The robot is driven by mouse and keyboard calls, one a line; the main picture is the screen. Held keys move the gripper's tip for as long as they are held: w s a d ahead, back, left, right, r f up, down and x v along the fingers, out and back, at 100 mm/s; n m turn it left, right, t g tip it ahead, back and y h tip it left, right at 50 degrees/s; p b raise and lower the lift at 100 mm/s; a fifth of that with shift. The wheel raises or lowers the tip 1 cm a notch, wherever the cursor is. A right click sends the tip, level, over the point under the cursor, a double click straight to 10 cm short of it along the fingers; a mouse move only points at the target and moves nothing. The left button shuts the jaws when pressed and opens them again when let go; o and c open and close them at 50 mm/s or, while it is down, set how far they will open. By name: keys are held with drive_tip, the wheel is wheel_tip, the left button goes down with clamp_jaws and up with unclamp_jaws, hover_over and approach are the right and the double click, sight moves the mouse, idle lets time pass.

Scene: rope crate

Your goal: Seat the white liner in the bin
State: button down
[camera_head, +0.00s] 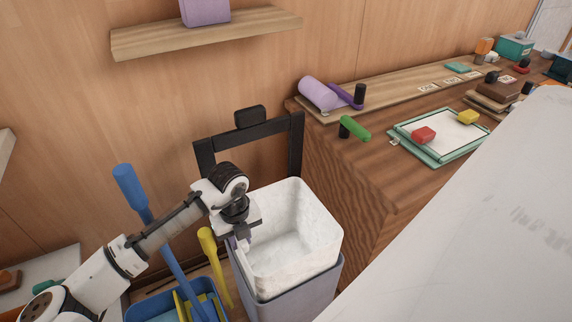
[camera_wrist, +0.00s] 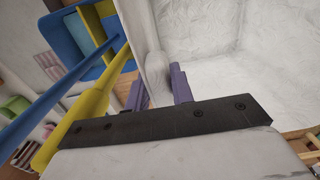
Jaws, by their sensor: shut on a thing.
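The white liner (camera_head: 306,274) is an open-topped box with rounded corners, standing in the mouth of the grey-purple bin (camera_head: 300,306). Its upper part rises above the bin's rim; how deep its bottom sits is hidden. My gripper (camera_head: 241,243) is at the liner's left wall, pointing down. In the wrist view, the purple fingers of my gripper (camera_wrist: 158,92) are shut on the liner's wall (camera_wrist: 156,66), one on each side. The liner's pale inside (camera_wrist: 235,50) looks empty. The bin's far side is hidden behind the liner.
A black frame (camera_head: 297,145) stands behind the bin. A wooden counter (camera_head: 375,190) is close on the right. Left of the bin are a blue bucket (camera_head: 150,306), a yellow handle (camera_head: 214,262) and a blue handle (camera_head: 130,190). A wall shelf (camera_head: 205,35) hangs above.

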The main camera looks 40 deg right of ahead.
wheel_tip(320, 180, down, 8)
drive_tip(key=b, duration=0.5)
idle(5.7)
drive_tip(key=c, duration=1.1)
unclamp_jaws()
drive_tip(key=shift+r, duration=0.1)
wheel_tip(320, 180, up, 8)
drive_tip(key=p, duration=0.6)
drive_tip(key=shift+f, duration=0.25)
